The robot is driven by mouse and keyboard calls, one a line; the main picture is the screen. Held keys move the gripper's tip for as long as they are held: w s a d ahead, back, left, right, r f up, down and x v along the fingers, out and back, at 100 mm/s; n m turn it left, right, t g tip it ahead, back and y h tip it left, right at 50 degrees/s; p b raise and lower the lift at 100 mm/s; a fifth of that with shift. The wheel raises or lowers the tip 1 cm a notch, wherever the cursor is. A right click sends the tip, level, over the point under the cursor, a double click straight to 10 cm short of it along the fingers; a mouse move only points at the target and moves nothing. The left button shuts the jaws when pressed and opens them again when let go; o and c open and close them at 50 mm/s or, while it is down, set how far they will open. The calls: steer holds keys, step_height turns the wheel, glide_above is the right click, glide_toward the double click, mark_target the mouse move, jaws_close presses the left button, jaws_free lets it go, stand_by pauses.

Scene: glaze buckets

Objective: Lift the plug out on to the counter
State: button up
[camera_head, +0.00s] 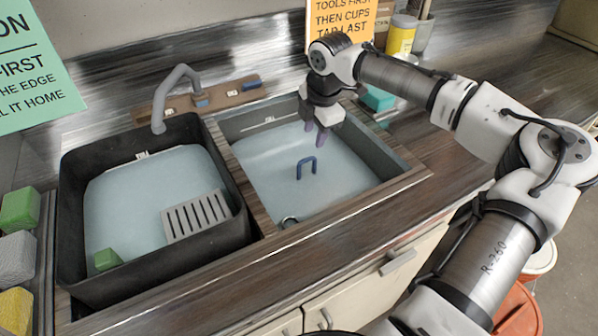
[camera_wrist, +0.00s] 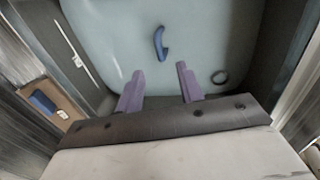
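The right basin (camera_head: 390,172) holds pale, cloudy water. A blue U-shaped handle (camera_head: 306,167) stands up from the water near its middle; the handle also shows in the wrist view (camera_wrist: 159,43). A small dark ring (camera_head: 289,221) shows at the basin's near edge and in the wrist view (camera_wrist: 219,77). I cannot tell which of these belongs to the plug; the water hides what is below. My gripper (camera_head: 315,136) points down over the back of this basin, beyond the handle. Its purple fingers (camera_wrist: 160,89) are apart with nothing between them.
The left black tub (camera_head: 245,228) holds water, a grey slotted rack (camera_head: 196,215) and a green block (camera_head: 107,259). A grey tap (camera_head: 170,90) stands behind. Sponges (camera_head: 18,210) line the left edge. A teal block (camera_head: 377,98) sits behind right. The right counter (camera_head: 500,100) has free room.

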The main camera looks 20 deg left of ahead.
mark_target(308, 158)
steer(key=f, duration=0.2)
steer(key=f+p, duration=0.1)
steer(key=f, duration=0.2)
steer(key=w+a+f, duration=0.1)
steer(key=f, duration=0.2)
steer(key=shift+w+a+f+p, duration=0.2)
steer(key=shift+f+p, duration=0.15)
steer(key=shift+f, duration=0.55)
steer(key=shift+w+a+f+p, duration=0.2)
steer(key=shift+f+p, duration=0.2)
steer(key=shift+f, duration=0.45)
steer(key=shift+w+a+f+p, duration=0.1)
steer(key=shift+a+f+p, duration=0.2)
steer(key=shift+f, duration=0.6)
steer(key=shift+d, duration=0.1)
jaws_close()
